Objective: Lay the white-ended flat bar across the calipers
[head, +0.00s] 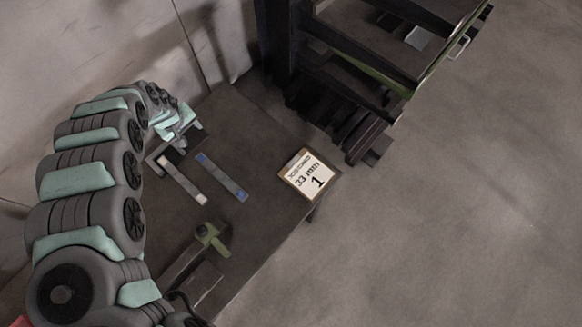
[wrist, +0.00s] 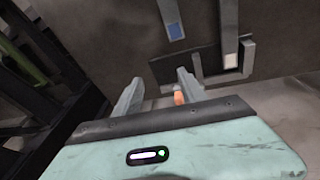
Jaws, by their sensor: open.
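The white-ended flat bar (head: 184,180) lies slanted on the dark table, with a pale patch at each end. One white end also shows in the wrist view (wrist: 231,61), between the two prongs of a grey U-shaped piece that looks like the calipers (wrist: 198,66). I cannot tell whether the bar rests on it or lies within it. In the head view the calipers (head: 153,160) are partly hidden by my gripper and the bar. My gripper (head: 180,128) is open at the table's far-left end; its fingers (wrist: 158,92) are apart, with no bar between them.
A blue-ended flat bar (head: 222,177) lies right of the white-ended one. A card marked 33 mm (head: 308,174) is at the table's right edge. An olive clamp-like fixture (head: 208,236) stands nearer the front. A dark frame (head: 330,70) rises beyond the table.

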